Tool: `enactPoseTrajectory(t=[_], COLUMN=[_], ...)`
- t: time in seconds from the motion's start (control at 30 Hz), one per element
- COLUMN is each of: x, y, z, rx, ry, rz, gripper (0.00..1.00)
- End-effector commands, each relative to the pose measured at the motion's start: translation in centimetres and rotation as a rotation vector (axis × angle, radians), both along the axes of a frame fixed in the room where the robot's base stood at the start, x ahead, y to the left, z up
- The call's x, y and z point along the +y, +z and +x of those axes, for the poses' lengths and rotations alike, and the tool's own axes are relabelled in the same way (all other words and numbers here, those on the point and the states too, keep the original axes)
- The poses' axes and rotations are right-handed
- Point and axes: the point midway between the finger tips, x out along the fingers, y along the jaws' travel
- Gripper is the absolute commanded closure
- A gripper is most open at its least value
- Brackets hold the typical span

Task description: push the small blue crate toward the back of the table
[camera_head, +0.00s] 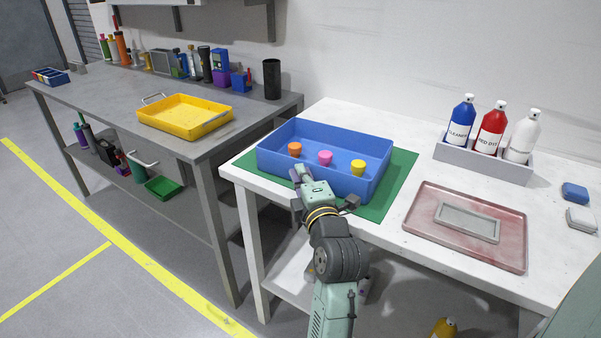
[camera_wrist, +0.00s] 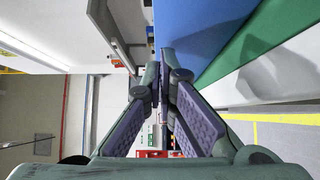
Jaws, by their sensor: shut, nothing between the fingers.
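My gripper (camera_head: 302,177) is shut and empty at the crate's front wall, on the near side. I cannot tell whether it touches the wall. In the wrist view, the shut fingers (camera_wrist: 160,85) point away from the camera, and the crate's blue wall (camera_wrist: 203,25) lies close by at upper right, with the green mat (camera_wrist: 255,45) beside it.
To the right are a reddish tray (camera_head: 420,218) with a grey frame inside, and a grey rack (camera_head: 470,162) of bottles near the wall. A grey bench (camera_head: 90,85) with a yellow tray (camera_head: 185,113) stands left. A strip of white table lies behind the crate.

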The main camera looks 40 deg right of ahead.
Motion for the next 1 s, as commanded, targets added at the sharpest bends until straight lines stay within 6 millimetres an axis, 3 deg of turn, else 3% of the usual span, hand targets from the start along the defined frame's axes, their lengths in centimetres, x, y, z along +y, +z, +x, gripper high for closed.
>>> enactPoseTrajectory(t=[0.27,0.73,1.0], x=[-1.3,-9.9,-11.0], y=[-0.4,-0.4,0.0], z=[0.6,4.6,5.0], rx=[0.001,0.001,0.001], ry=[-0.001,-0.001,-0.002], rz=[-0.002,-0.001,0.000], gripper=[1.00,1.00,1.00])
